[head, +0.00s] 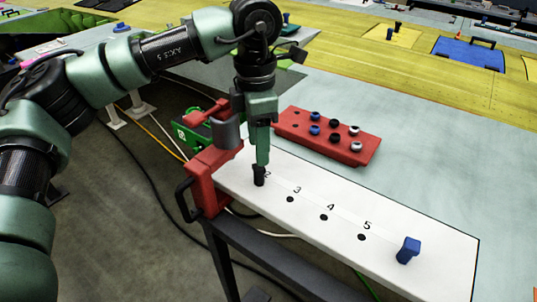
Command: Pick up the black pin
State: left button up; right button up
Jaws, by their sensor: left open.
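The black pin (259,179) stands at the left part of the white numbered board (432,262), by the printed number 2. My left gripper (261,162) points straight down at the pin's top, with its jaws open. The fingertips overlap the pin's upper end in the picture, so I cannot tell whether they touch it. A blue pin (408,249) stands in the board beyond the number 5. Bare holes show by 3, 4 and 5. My right gripper is not in view.
A red block (364,157) with several blue, black and silver knobs lies behind the board. A red clamp (206,178) with a black handle grips the board's left end. The grey surface right of the red block is clear. Cables run on the floor at left.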

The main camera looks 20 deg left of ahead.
aim_at(259, 169)
pick_arm(q)
jog(key=shift+w+a, duration=0.1)
jog(key=shift+w, duration=0.1)
jog(key=shift+s+f, duration=0.2)
jog(key=shift+f, duration=0.1)
jog(key=shift+s+f+p, duration=0.3)
jog(key=shift+f+p, duration=0.25)
jog(key=shift+f, duration=0.05)
jog(key=shift+s+f+p, duration=0.3)
jog(key=shift+f+p, duration=0.2)
jog(key=shift+f, duration=0.05)
jog(key=f, duration=0.1)
jog(key=f+p, duration=0.1)
jog(key=f, duration=0.1)
jog(key=shift+w, duration=0.3)
jog(key=shift+w+f, duration=0.1)
jog(key=shift+f, duration=0.5)
jog(key=c, duration=0.9)
grip_shut()
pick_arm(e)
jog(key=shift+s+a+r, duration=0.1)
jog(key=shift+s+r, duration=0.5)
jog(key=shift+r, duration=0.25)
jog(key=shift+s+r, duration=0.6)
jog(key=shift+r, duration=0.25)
